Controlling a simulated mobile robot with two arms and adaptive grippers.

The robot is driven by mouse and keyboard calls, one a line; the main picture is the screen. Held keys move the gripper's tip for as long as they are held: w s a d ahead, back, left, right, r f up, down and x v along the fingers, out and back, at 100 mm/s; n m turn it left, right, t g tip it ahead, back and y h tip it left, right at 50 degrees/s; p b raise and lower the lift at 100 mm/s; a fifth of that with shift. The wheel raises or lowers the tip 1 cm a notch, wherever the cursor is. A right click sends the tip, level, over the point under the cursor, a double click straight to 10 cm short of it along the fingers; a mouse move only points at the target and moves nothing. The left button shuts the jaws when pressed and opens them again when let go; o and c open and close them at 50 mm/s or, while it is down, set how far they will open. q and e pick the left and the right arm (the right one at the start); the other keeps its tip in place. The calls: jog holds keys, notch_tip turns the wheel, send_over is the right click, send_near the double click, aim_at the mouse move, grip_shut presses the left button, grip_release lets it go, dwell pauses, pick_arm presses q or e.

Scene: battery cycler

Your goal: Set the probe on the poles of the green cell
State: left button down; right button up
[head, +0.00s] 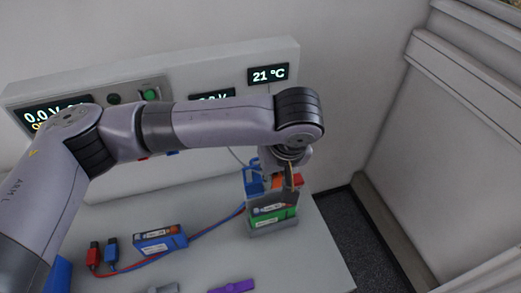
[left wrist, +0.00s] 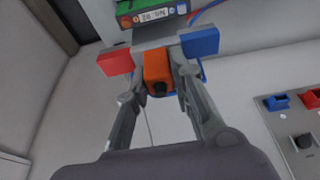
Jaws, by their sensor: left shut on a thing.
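The green cell (head: 287,215) stands in a grey holder (head: 273,229) on the bench, under my left gripper. It shows partly at the top of the left wrist view (left wrist: 124,5), with its label side. The probe has an orange body (left wrist: 158,68) with a red block (left wrist: 115,62) and a blue block (left wrist: 200,42) at its sides. My left gripper (left wrist: 160,84) is shut on the orange body. In the head view, the probe's blue part (head: 254,178) is just above the cell. I cannot tell whether it touches the poles. My right gripper is not in view.
A purple object (head: 232,286) lies at the front. The cycler's panel (head: 285,55) stands behind. The bench ends right of the holder.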

aim_at(275, 190)
pick_arm(q)
jog(key=shift+f+b, duration=2.7)
jog(key=shift+f, duration=0.1)
jog(key=shift+r+p, duration=0.1)
jog(key=shift+p, duration=0.55)
jog(key=shift+f, duration=0.75)
notch_tip(275, 190, up, 7)
jog(key=p, duration=0.7)
jog(key=shift+r, duration=0.1)
